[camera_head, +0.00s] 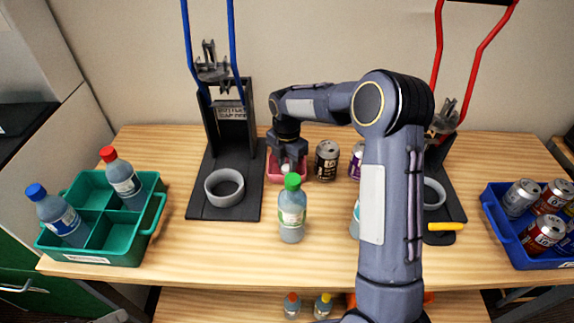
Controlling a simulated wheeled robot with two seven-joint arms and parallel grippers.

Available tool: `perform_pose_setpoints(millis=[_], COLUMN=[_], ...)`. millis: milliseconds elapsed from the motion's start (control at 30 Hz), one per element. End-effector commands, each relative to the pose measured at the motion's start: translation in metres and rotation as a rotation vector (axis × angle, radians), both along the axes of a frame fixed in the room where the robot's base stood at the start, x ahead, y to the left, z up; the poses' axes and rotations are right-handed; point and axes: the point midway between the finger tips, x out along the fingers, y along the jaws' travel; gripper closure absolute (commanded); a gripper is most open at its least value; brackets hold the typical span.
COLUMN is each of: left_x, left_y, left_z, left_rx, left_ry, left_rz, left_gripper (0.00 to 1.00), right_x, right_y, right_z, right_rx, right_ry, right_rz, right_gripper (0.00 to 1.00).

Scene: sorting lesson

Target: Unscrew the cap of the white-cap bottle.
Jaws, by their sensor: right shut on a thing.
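My right gripper (288,162) reaches down at the middle of the table, its arm crossing the picture. It is shut on a small white thing, which looks like the white cap (287,168), at a small pink container (273,178). Whether the cap touches the container I cannot tell. A bottle (354,220) stands right of centre, mostly hidden behind my right arm; its top cannot be seen. A green-capped bottle (292,212) stands upright in front of the gripper and partly covers the view of it. My left gripper is not in view.
A green divided crate (148,225) with red-capped and blue-capped bottles is at left. A blue crate (505,243) of cans is at right. Black stands (245,150) with lever handles flank the middle. Cans (326,160) stand behind. The front left table is clear.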

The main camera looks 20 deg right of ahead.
Motion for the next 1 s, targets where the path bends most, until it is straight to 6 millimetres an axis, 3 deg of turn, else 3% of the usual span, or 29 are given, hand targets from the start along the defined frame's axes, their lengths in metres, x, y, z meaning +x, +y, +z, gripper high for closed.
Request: perform_pose_setpoints(millis=[467,500,633,1000], left_x=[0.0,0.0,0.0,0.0], left_y=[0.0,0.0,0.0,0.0], left_z=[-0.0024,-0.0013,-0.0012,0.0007], left_rx=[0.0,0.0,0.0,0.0], left_ry=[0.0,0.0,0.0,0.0], left_rz=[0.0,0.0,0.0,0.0], left_gripper=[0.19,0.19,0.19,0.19], right_x=[0.0,0.0001,0.0001,0.0004], right_y=[-0.0004,-0.0004,-0.0004,-0.0004], right_z=[-0.0125,-0.011,-0.0109,-0.0041], right_rx=[0.0,0.0,-0.001,0.0], right_ry=[0.0,-0.001,0.0,-0.002], right_rz=[-0.001,-0.001,-0.001,-0.001], right_gripper=[1.0,0.69,0.53,0.53])
